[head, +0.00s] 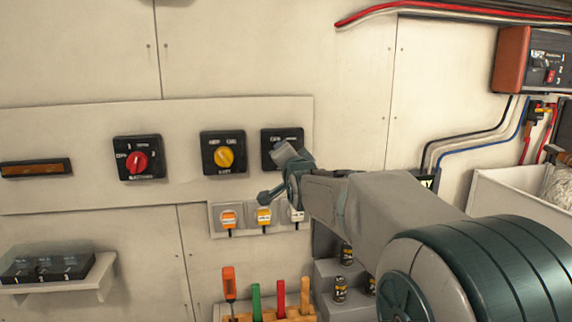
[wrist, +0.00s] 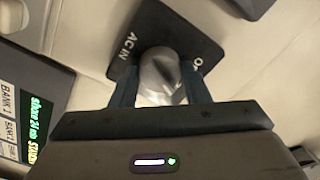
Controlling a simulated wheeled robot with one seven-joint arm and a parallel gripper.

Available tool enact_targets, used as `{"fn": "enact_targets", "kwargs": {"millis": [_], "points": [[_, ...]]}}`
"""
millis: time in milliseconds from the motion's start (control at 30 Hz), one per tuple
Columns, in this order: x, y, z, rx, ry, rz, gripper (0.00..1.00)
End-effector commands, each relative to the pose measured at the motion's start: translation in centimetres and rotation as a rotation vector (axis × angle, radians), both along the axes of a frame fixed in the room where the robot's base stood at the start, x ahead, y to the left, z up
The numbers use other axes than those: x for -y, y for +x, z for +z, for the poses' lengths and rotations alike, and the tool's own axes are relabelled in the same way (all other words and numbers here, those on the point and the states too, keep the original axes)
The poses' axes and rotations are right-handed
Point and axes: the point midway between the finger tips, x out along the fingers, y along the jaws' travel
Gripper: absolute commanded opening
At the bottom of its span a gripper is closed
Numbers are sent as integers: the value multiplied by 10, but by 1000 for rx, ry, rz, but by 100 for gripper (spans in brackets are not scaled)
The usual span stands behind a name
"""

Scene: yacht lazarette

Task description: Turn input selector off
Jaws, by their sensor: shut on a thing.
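The input selector (head: 270,140) is a black square plate on the wall panel, third in a row of rotary switches. In the wrist view the plate (wrist: 148,28) carries the letters "AC IN" and a partly cut-off word that starts with "O". Its silver-grey round knob (wrist: 160,68) sits between my fingers. My gripper (head: 288,158) is at the plate in the head view and hides the knob there. In the wrist view my gripper (wrist: 160,88) has one finger on each side of the knob and is shut on it. I cannot tell exactly which position the knob points to.
Left of it are a yellow-knob switch (head: 223,157) and a red-knob switch (head: 138,158). Small orange-labelled switches or plugs (head: 229,219) sit just below. Coloured-handled tools (head: 281,295) stand lower down. In the wrist view a lit green display (wrist: 36,128) is at left.

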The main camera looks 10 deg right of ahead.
Motion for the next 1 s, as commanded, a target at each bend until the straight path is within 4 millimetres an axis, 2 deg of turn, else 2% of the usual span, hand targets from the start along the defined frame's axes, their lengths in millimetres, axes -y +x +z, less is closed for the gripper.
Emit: {"fn": "enact_targets", "kwargs": {"millis": [67,700,1000], "points": [[0,0,-6,4,-59,0,19],[0,0,-4,1,-645,0,19],[0,0,-2,0,-831,0,19]]}}
